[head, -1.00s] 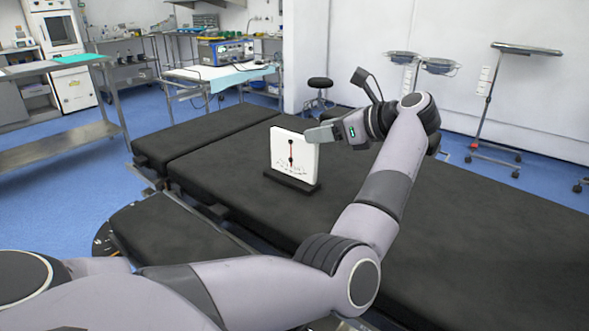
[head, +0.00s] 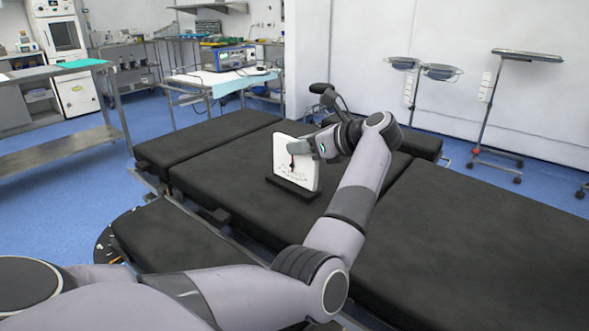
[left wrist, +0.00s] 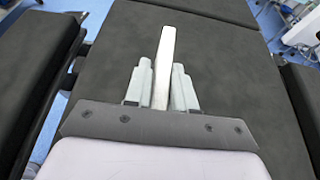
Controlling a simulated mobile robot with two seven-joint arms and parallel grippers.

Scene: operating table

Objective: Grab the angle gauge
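The angle gauge (head: 294,168) is a white upright plate with a red needle and dark markings. It stands on a dark base on the black operating table (head: 225,183). My left gripper (head: 300,146) comes in from the right at the gauge's upper right part, and its near finger covers part of the face. In the left wrist view, the gauge (left wrist: 164,55) appears edge-on between the two fingers (left wrist: 163,88). The fingers lie close against both sides, with no clear gap, so the gripper looks shut on it. My right gripper is not in view.
The table top around the gauge is otherwise clear. A steel bench (head: 62,148) stands at left, and a cart with a blue device (head: 228,58) stands behind. A wheeled stand (head: 490,108) is at the back right.

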